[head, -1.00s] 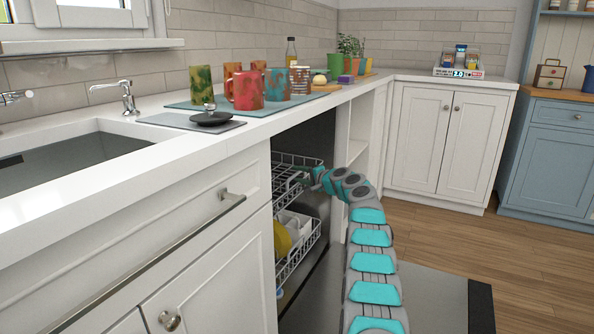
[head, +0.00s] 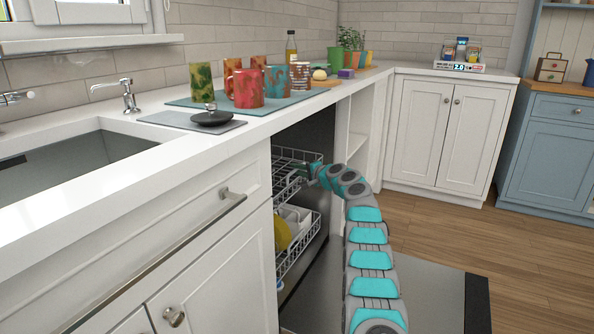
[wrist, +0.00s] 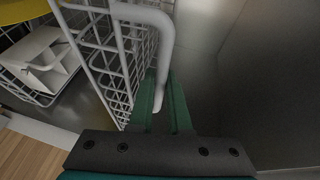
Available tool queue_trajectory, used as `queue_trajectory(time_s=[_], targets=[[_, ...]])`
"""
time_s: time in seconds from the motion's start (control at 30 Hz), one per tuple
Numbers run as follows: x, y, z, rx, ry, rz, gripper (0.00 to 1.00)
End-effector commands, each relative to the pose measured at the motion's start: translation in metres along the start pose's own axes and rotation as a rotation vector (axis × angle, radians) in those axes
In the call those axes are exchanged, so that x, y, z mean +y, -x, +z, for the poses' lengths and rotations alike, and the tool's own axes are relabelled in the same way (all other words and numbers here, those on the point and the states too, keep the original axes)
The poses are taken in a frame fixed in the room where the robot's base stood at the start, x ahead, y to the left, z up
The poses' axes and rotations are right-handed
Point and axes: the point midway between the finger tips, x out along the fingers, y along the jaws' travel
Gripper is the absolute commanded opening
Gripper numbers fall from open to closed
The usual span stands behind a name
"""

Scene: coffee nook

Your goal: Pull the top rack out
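The top rack (head: 288,160) is a white wire basket inside the dark dishwasher opening under the counter. My gripper (head: 309,174) is at the rack's front in the head view, where its fingers are too small to read. In the wrist view, a thick white handle bar (wrist: 143,13) curves down from the rack's wire side (wrist: 112,58). Its end lies between the green fingers of my gripper (wrist: 160,105), which appear closed around it. The fingertips are partly hidden behind the bar.
The lower rack (head: 298,247) holds a yellow dish (head: 281,233) and white pieces. The open dishwasher door (head: 430,296) lies low over the wooden floor. Mugs stand on a mat on the counter above. White cabinets (head: 442,135) stand beyond, with clear floor before them.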

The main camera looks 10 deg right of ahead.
Motion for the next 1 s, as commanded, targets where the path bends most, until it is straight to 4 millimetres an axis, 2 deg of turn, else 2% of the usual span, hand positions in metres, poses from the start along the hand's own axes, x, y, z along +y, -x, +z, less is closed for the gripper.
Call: queue_trajectory(time_s=[0.03, 0.1, 0.13, 1.0], targets=[[0.0001, -0.0001, 0.0001, 0.000, 0.000, 0.000, 0.09], [0.0001, -0.0001, 0.0001, 0.000, 0.000, 0.000, 0.01], [0.0001, -0.0001, 0.0001, 0.000, 0.000, 0.000, 0.00], [0.0009, -0.0003, 0.0003, -0.001, 0.000, 0.001, 0.00]])
